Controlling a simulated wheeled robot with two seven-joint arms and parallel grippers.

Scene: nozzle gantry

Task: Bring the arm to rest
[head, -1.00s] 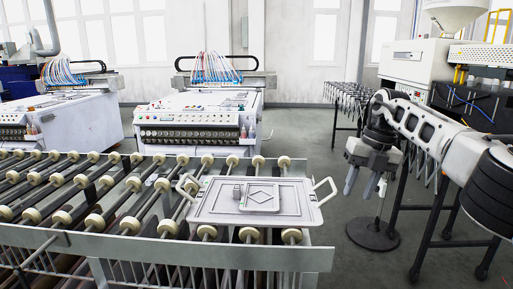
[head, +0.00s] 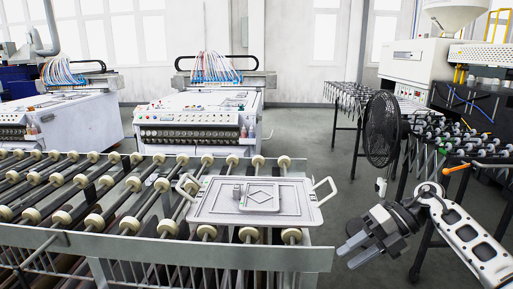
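My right gripper (head: 350,250) is at the lower right of the head view, beside the right end of the roller conveyor. Its two fingers point left and stand apart, with nothing between them. My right arm comes in from the lower right corner. My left gripper is not in view. A grey tray (head: 205,213) with a handle at each end lies on the conveyor rollers, left of my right gripper and apart from it. A plate with a diamond outline (head: 262,197) and a small grey block (head: 237,193) lie in the tray.
The roller conveyor (head: 180,245) fills the lower left. A black round fan (head: 382,130) stands behind my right arm. A rack with several nozzles (head: 455,135) is at the right. Two white machines (head: 190,107) (head: 75,122) stand behind the conveyor. Grey floor (head: 305,135) is clear in the middle.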

